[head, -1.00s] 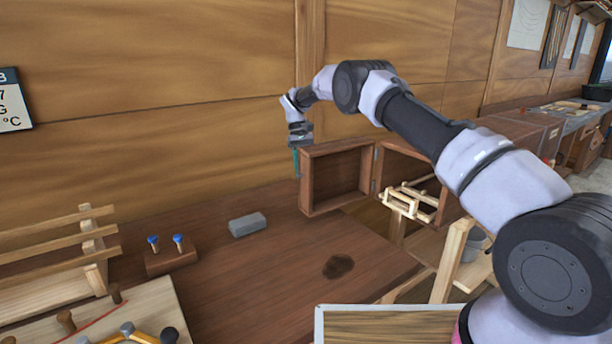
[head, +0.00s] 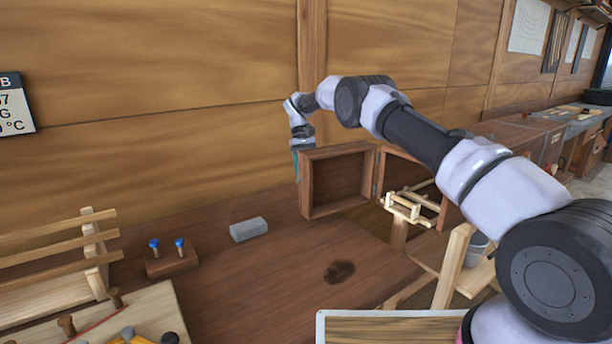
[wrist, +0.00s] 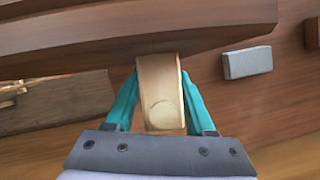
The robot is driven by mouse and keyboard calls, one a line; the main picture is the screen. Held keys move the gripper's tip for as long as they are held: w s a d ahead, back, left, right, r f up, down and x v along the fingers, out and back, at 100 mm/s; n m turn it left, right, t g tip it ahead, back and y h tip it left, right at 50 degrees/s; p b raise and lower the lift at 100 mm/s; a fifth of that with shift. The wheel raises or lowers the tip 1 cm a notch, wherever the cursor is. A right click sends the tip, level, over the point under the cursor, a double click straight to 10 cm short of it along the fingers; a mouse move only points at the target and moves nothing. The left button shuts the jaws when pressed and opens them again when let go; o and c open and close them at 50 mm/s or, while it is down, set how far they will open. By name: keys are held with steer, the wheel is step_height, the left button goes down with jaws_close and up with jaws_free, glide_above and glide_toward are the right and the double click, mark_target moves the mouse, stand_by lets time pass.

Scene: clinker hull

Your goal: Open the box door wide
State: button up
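The box is dark reddish-brown wood, and its body (head: 397,172) is partly hidden behind my arm in the head view. Its door (head: 338,208), a deep frame with a recessed panel, stands swung out to the left on a hinge near the middle. My gripper (head: 296,163) is at the door's far left edge, its teal fingers partly hidden behind the door. In the wrist view, my gripper (wrist: 160,85) has its fingers on both sides of a pale wooden handle (wrist: 160,95), apparently touching it. The handle meets the dark door (wrist: 150,30).
A grey block (head: 248,229) and a small stand with blue-topped pegs (head: 172,262) lie on the dark bench (head: 270,285), left of the door. A pale wooden rack (head: 410,208) stands before the box body. The wooden wall (head: 180,100) is close behind.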

steer(key=shift+r, duration=0.1)
step_height(320, 180, up, 10)
steer(key=shift+f, duration=0.1)
stand_by(0.5)
